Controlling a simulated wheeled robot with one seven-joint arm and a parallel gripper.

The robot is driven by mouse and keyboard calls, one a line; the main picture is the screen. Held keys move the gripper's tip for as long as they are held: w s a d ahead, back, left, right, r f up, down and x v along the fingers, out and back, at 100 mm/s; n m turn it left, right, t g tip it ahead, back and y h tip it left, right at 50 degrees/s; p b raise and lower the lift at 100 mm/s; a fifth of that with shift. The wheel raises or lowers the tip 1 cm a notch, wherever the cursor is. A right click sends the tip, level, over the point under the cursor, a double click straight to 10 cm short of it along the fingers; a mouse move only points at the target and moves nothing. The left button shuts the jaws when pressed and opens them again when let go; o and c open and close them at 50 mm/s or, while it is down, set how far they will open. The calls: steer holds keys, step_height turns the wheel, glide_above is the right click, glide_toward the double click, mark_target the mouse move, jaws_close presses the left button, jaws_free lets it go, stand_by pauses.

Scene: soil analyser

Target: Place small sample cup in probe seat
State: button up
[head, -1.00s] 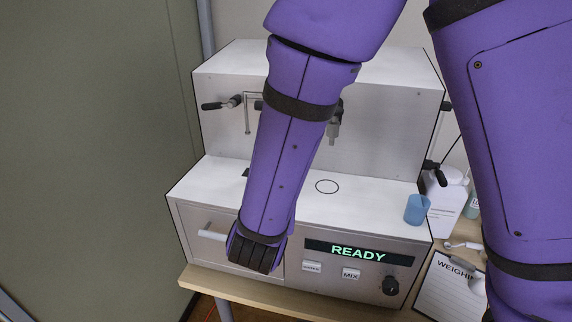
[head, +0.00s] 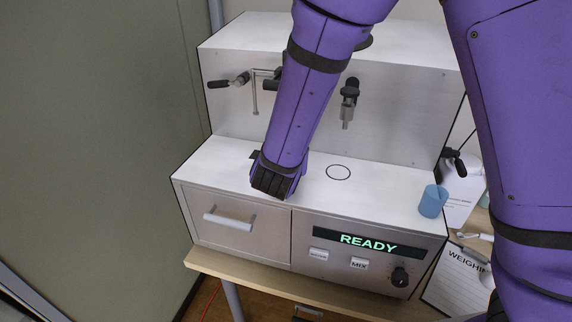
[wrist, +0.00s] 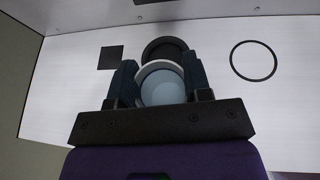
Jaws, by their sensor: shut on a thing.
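My gripper (wrist: 160,85) is shut on the small sample cup (wrist: 162,88), which has a pale rim and a light blue inside. The cup is between the two fingers above the white deck of the analyser (head: 385,197). A dark round spot (wrist: 165,46) shows on the deck just beyond the cup and is partly covered by it; it looks like a seat. I cannot tell the gap between cup and deck. In the head view my wrist (head: 277,180) hides the cup and the fingers.
A black ring (head: 338,172) marks the deck to the right, and a black square (wrist: 110,57) lies to the left. Nozzle (head: 347,105) and bent rod (head: 255,95) stick out from the back panel. A drawer (head: 235,220) is shut.

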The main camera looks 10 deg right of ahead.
steer(key=shift+w+d, duration=0.3)
steer(key=shift+w, duration=0.75)
steer(key=shift+w+d, duration=0.25)
steer(key=shift+w, duration=0.75)
steer(key=shift+w+d, duration=0.3)
steer(key=shift+w, duration=0.75)
steer(key=shift+f, duration=0.75)
steer(key=shift+f, duration=0.15)
steer(key=o, duration=1)
steer(key=shift+o, duration=0.2)
